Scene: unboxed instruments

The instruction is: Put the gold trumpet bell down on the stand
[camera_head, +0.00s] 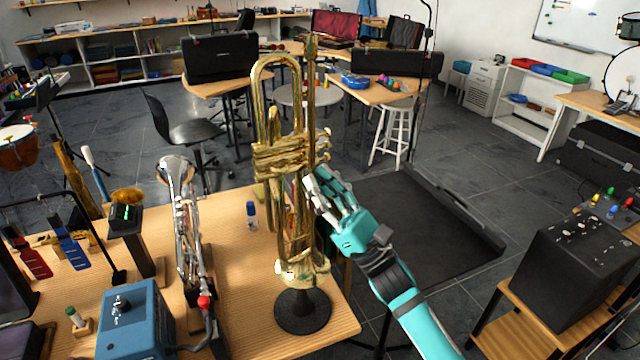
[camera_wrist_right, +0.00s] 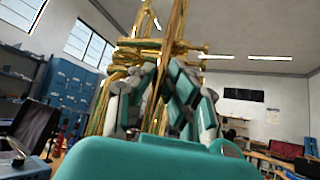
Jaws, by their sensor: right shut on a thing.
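The gold trumpet (camera_head: 290,165) stands upright with its bell end low, over a round black stand base (camera_head: 302,312) near the table's front right corner. Whether the bell rests on the stand or hangs just above it I cannot tell; the stand's upper part is hidden by the trumpet. My right gripper (camera_head: 320,188) is shut on the trumpet's middle from its right side. In the right wrist view the gold trumpet tubes (camera_wrist_right: 172,60) run between and behind my teal and grey fingers (camera_wrist_right: 165,105). My left gripper is not in view.
A silver instrument (camera_head: 182,215) stands left of the trumpet on the wooden table (camera_head: 245,290). A small blue bottle (camera_head: 252,215) stands between them. A blue box (camera_head: 130,318) is at the front left. The floor beyond the table's right edge holds a black mat (camera_head: 430,225).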

